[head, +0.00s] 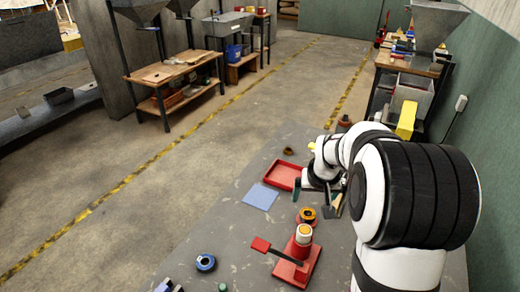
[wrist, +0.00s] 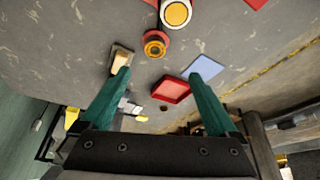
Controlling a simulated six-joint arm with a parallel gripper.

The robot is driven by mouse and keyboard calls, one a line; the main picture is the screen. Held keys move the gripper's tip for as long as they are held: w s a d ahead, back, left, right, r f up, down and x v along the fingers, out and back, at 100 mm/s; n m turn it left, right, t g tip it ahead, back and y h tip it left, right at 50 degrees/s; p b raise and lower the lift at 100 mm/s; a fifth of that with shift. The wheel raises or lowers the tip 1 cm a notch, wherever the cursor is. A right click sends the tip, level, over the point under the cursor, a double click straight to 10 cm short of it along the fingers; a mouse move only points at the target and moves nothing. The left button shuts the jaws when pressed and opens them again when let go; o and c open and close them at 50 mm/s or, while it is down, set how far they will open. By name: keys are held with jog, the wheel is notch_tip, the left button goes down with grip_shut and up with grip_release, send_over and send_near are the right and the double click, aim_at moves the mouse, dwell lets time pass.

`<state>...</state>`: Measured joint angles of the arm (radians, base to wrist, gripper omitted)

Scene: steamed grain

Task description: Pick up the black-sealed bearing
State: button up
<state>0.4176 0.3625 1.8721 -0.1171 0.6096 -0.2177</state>
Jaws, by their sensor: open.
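No ring here is clearly readable as the black-sealed bearing. A small brown-and-dark ring (head: 288,151) lies beyond the red tray, and shows small in the wrist view (wrist: 164,108). A blue ring with a dark centre (head: 205,262) lies near the table's left edge. My gripper (wrist: 158,77) is open and empty, its teal fingers wide apart above the table. In the head view my arm partly hides it.
A shallow red tray (wrist: 172,103) and a blue mat (head: 261,196) lie near my gripper. A red press with a lever (head: 296,272) stands at the front. A dark holder with a tan block (wrist: 121,60) appears by the left fingertip.

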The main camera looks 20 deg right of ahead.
aim_at(308, 213)
jog(key=x, duration=0.5)
jog(key=d+x, duration=0.1)
jog(key=x, duration=1)
jog(key=shift+w+d, duration=0.2)
jog(key=shift+w, duration=0.1)
grip_shut()
